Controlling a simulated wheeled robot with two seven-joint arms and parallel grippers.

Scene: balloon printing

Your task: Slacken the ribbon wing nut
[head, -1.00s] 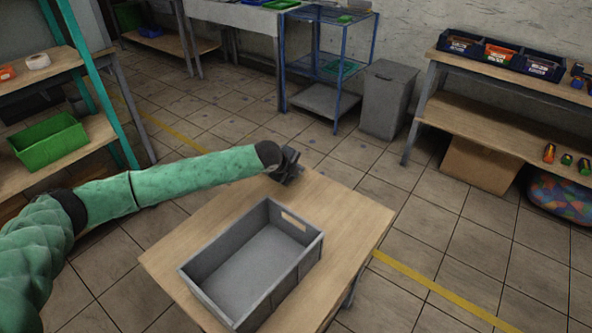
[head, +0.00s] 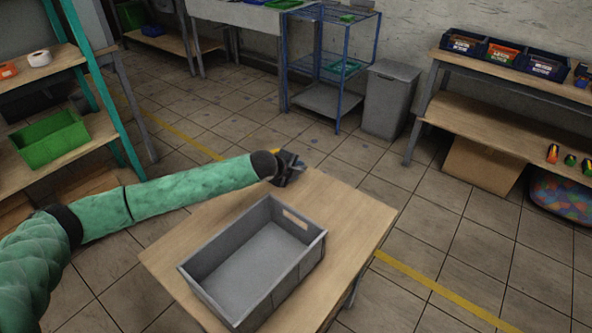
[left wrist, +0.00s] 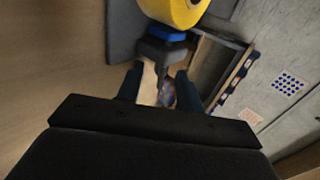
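My left gripper (head: 291,168) is over the far end of the wooden table. In the left wrist view its two dark fingers (left wrist: 160,78) are apart, with a gap between them. A dark block-like piece (left wrist: 163,50), perhaps the ribbon wing nut, lies just at or beyond the fingertips; contact cannot be told. A blue ring (left wrist: 166,33) sits behind it, and a yellow roll (left wrist: 174,8) is at the top edge. In the head view the gripper hides most of this, with a bit of yellow beside the wrist. My right gripper is not in view.
An empty grey crate (head: 275,204) stands on the wooden table (head: 345,215), close to my left forearm. Shelves with a green bin (head: 50,138) stand at left. A grey waste bin (head: 388,98), blue rack (head: 333,50) and workbench (head: 470,110) stand behind.

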